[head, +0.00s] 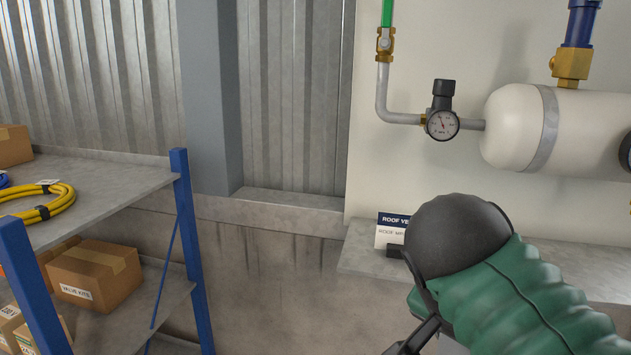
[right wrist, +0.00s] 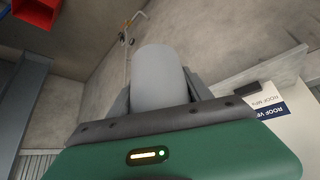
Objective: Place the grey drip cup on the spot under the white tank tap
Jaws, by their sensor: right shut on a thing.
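The grey drip cup (right wrist: 158,75) shows in the right wrist view as a smooth, rounded grey body. My right gripper (right wrist: 160,92) is shut on it, with a dark finger on each side. In the head view my green and black right arm covers the lower right, and the cup cannot be seen there. The white tank (head: 512,118) is on the pale wall at the upper right, cut off by the frame edge. Its underside tap and the spot below cannot be made out. My left gripper is out of view.
A gauge (head: 441,124) and pipe join the tank's left end. A grey ledge (head: 365,262) runs below, bearing a small sign (head: 391,230), partly behind my arm. A blue-posted shelf (head: 110,205) with boxes and yellow hose stands at the left.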

